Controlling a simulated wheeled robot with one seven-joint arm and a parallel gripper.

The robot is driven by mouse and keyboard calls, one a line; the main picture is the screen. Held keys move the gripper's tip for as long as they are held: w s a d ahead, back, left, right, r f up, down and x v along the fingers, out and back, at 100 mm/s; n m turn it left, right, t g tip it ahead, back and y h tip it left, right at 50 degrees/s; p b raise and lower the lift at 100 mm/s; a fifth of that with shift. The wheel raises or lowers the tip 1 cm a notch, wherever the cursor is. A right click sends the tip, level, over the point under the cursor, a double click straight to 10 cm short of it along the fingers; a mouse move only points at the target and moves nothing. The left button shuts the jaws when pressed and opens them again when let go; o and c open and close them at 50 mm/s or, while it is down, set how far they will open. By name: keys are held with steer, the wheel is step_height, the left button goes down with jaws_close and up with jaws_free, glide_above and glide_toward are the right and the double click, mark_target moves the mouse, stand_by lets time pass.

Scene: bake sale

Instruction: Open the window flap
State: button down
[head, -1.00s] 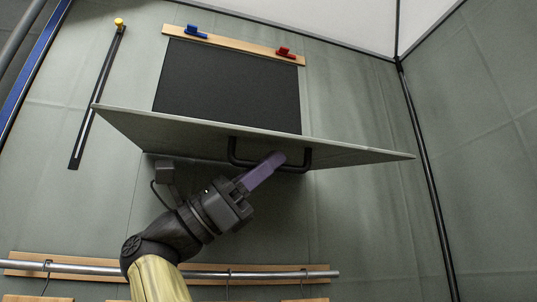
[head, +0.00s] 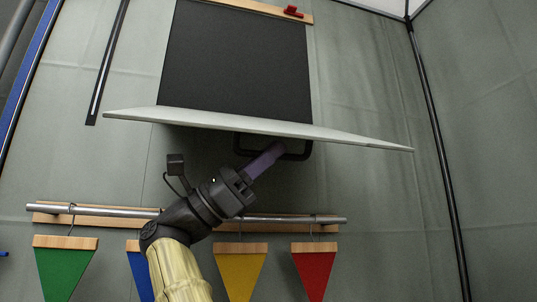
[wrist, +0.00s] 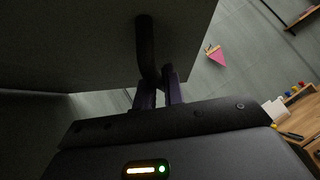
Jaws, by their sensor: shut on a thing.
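The window flap (head: 330,134) is a pale grey panel standing out from the grey-green wall, seen nearly edge-on below a dark rectangular window area (head: 237,60). A black bar handle (head: 303,155) is fixed on its underside. My gripper (head: 272,156) reaches up from below, its purple fingers shut on the handle. In the wrist view, the fingers (wrist: 159,82) close around the lower end of the handle (wrist: 146,45), and the flap's shaded underside (wrist: 75,45) fills the upper left. The far fingertip is partly hidden.
A metal rail (head: 110,211) on a wooden strip crosses the wall behind my arm, with coloured pennants such as a green one (head: 65,270) hanging from it. A black slotted strip (head: 108,62) is at left. A red clip (head: 293,12) sits above the window. Wall right of the flap is clear.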

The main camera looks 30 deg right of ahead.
steer(key=c, duration=1.5)
jaws_free()
steer(key=shift+a, duration=0.1)
steer(key=v, duration=1.7)
steer(key=shift+w+f+b, duration=0.1)
steer(key=shift+f+b, duration=0.15)
steer(key=shift+b, duration=0.05)
